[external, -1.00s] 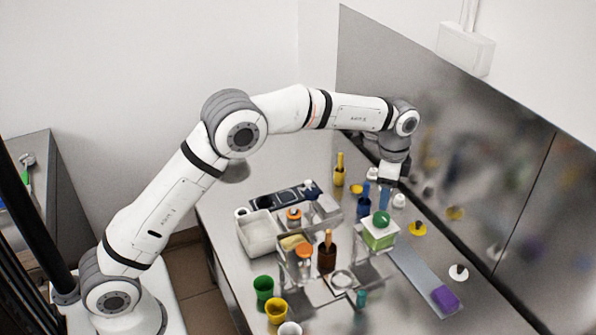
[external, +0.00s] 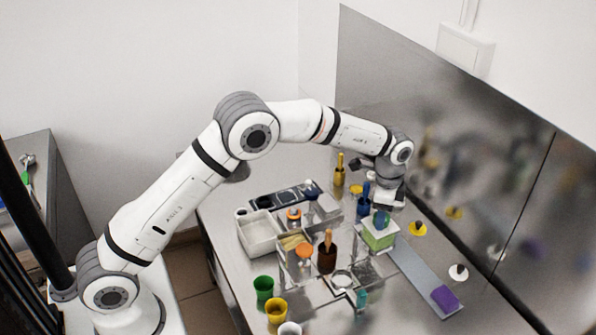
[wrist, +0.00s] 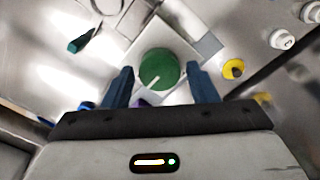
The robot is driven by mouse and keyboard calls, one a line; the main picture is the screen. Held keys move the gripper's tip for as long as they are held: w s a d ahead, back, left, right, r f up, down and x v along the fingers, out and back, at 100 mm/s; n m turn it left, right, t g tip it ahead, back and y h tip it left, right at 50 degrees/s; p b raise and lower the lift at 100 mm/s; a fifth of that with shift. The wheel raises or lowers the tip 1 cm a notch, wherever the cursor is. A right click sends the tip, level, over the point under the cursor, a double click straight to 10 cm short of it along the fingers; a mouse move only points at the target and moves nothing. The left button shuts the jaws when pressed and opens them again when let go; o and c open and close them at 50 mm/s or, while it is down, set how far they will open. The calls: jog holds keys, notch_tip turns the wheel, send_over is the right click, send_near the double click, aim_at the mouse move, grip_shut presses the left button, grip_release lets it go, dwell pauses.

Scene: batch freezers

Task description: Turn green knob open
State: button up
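The green knob (wrist: 159,70) is round, with a pale line across its top. It sits on top of a green and white box (external: 378,239), and in the external view my gripper partly hides it. My gripper (wrist: 159,67) points down over the knob, with its two blue fingers spread, one on each side in the wrist view. A gap shows between each finger and the knob. I cannot tell whether the fingertips are down to the knob's height.
Yellow (external: 418,229) and white (external: 459,272) knobs stand out near the steel back panel, to the right. Bottles, a white tray (external: 257,236) and coloured cups (external: 263,288) crowd the counter to the left and front.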

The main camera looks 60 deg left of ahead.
jog(key=c, duration=0.7)
jog(key=shift+c, duration=0.2)
jog(key=shift+n, duration=0.3)
jog(key=n+b, duration=0.1)
jog(key=n, duration=0.2)
jog(key=shift+n+b, duration=0.3)
jog(key=n+b, duration=0.1)
jog(key=n, duration=0.3)
jog(key=shift+n, duration=0.3)
jog(key=n, duration=0.4)
jog(key=shift+b, duration=0.3)
jog(key=shift+r+n, duration=0.1)
jog(key=shift+n, duration=2.4)
